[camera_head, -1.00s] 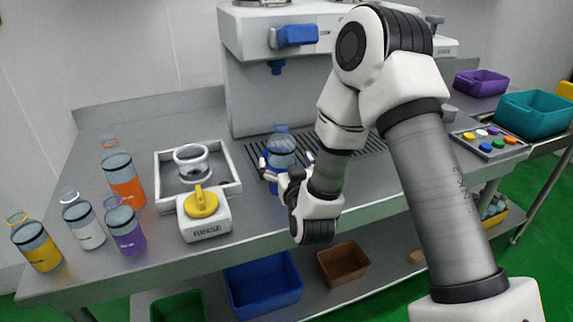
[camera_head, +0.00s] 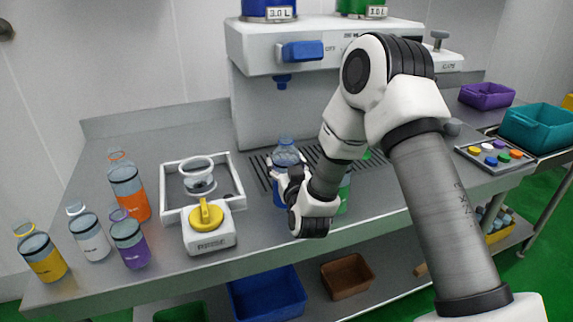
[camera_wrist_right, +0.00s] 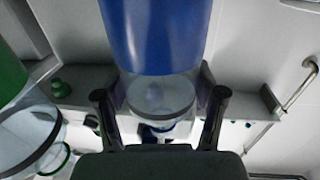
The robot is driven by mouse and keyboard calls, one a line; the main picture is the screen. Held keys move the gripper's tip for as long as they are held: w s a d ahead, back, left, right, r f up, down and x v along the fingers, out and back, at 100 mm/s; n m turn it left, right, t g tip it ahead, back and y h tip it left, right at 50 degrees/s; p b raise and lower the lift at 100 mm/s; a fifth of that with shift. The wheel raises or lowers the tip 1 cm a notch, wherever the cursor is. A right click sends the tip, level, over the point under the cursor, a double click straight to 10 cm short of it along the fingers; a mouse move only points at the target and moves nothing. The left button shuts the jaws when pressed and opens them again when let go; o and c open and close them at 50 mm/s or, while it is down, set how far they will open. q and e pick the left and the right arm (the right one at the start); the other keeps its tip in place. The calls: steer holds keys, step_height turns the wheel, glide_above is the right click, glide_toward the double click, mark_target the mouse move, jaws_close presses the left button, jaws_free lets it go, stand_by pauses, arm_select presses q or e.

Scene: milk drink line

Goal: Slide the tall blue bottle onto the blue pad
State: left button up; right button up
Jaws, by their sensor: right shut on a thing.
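The tall blue bottle (camera_head: 286,158) stands upright at the front of the slotted grate, below the machine's blue spout. In the right wrist view, the bottle (camera_wrist_right: 160,35) fills the space between the two fingers (camera_wrist_right: 160,105). The bottle's base is partly hidden by my gripper. I cannot make out the blue pad. My left gripper is not in view.
A green bottle (camera_head: 343,190) stands just right of my gripper, partly hidden by my arm; it also shows in the wrist view (camera_wrist_right: 12,75). The rinse station (camera_head: 208,238), orange (camera_head: 128,195), white (camera_head: 90,240), purple (camera_head: 128,245) and yellow (camera_head: 43,258) bottles stand to the left.

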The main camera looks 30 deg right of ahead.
steer(key=shift+d+x, duration=0.2)
steer(key=shift+x, duration=1.2)
steer(key=shift+d+x, duration=0.2)
steer(key=shift+x, duration=1.25)
steer(key=shift+s, duration=0.2)
steer(key=shift+w, duration=0.1)
steer(key=shift+d+x, duration=0.25)
steer(key=shift+x, duration=1.2)
steer(key=shift+d+x, duration=0.2)
steer(key=shift+x, duration=1.25)
steer(key=x, duration=0.1)
steer(key=b+x, duration=0.1)
steer(key=x, duration=0.1)
steer(key=shift+w+d, duration=0.15)
steer(key=shift+d, duration=0.3)
steer(key=shift+b, duration=0.3)
